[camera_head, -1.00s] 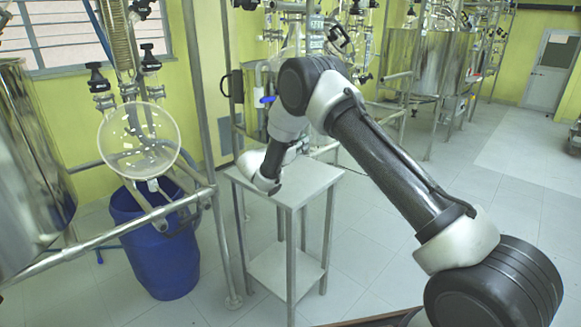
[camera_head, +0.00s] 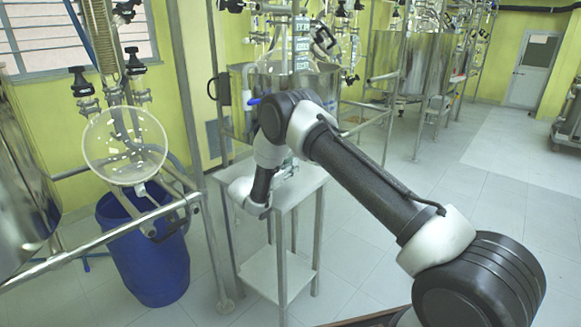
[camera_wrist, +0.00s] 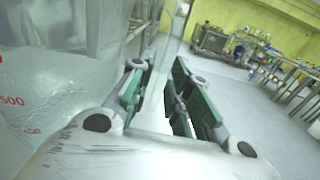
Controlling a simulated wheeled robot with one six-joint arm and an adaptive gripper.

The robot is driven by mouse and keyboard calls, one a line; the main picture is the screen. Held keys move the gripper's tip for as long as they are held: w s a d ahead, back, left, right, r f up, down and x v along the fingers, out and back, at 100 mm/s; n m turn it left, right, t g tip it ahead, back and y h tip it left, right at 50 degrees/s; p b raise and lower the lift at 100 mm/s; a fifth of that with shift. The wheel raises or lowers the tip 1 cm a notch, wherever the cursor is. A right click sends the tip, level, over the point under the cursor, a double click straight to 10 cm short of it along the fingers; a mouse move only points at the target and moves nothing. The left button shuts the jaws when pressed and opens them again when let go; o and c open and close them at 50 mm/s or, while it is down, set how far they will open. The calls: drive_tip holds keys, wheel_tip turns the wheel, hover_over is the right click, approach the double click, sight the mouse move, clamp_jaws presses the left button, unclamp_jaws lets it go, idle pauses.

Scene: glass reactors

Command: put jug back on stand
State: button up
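A large translucent surface with red graduation marks, which looks like the jug (camera_wrist: 50,95), fills the left of the wrist view, very close. My gripper (camera_wrist: 158,88) shows green-padded fingers spread apart, just right of the jug's body. A pale see-through strip runs down behind the gap between the fingers; I cannot tell whether it is part of the jug. In the head view a metal stand (camera_head: 262,272) with a flat top and a lower shelf stands in the middle. My forearm hides part of its top. The jug is not clear in that view.
A round glass vessel (camera_head: 124,146) hangs in a metal frame at the left, above a blue drum (camera_head: 150,255). A steel tank (camera_head: 392,62) and glassware stand behind. The tiled floor (camera_head: 430,215) to the right of the stand is open.

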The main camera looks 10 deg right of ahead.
drive_tip(key=shift+r, duration=0.1)
drive_tip(key=v, duration=1.2)
drive_tip(key=s+d+r+m+g+y, duration=0.2)
drive_tip(key=s+d+r+m+g, duration=0.45)
drive_tip(key=d+r, duration=0.5)
drive_tip(key=s+d+r+m+g+y, duration=0.1)
drive_tip(key=s+d+r+m+g, duration=0.3)
drive_tip(key=s+d+r+m, duration=0.5)
drive_tip(key=s+d+r+m+y, duration=0.2)
drive_tip(key=s+d+r+y, duration=0.15)
drive_tip(key=s, duration=0.35)
drive_tip(key=s+d+r+m+y, duration=0.1)
drive_tip(key=s+d+r+y, duration=0.1)
drive_tip(key=s+d, duration=0.4)
drive_tip(key=s+a+m+t+y, duration=0.2)
drive_tip(key=s+m, duration=0.1)
drive_tip(key=s, duration=0.5)
drive_tip(key=s+a+m+t+y, duration=0.2)
drive_tip(key=s+m+y, duration=0.1)
drive_tip(key=s, duration=0.6)
drive_tip(key=shift+a+f+m+y, duration=0.25)
drive_tip(key=shift+f+m+y, duration=0.1)
drive_tip(key=shift+f, duration=0.05)
drive_tip(key=shift+s, duration=0.1)
